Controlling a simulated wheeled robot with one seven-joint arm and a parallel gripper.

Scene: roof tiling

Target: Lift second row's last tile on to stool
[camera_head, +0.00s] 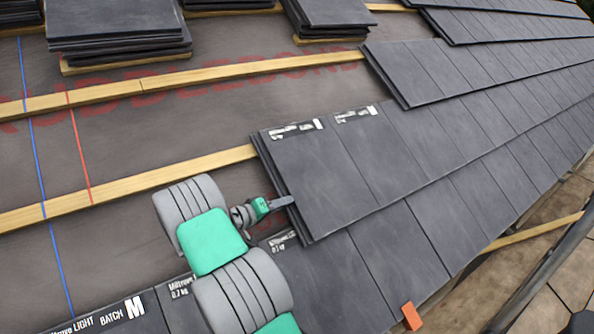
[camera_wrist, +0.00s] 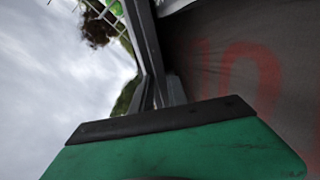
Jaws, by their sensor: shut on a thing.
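The second row's last tile (camera_head: 312,172) is a dark grey slate tile with a white label near its top edge. It lies at the left end of its row, next to another labelled tile. My gripper (camera_head: 284,202) reaches its left edge from the left and is shut on that edge. The tile's lower left corner appears to rest over the row below. In the wrist view the green and black gripper body (camera_wrist: 165,122) fills the bottom, with a dark tile edge (camera_wrist: 145,45) running up from it. The fingertips are hidden there. I see no stool.
Wooden battens (camera_head: 130,187) cross the dark underlay (camera_head: 120,145) to the left, marked with blue and red lines. Stacks of loose tiles (camera_head: 120,35) sit on battens at the top. Laid rows extend right. An orange piece (camera_head: 411,316) sits at the lower eave.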

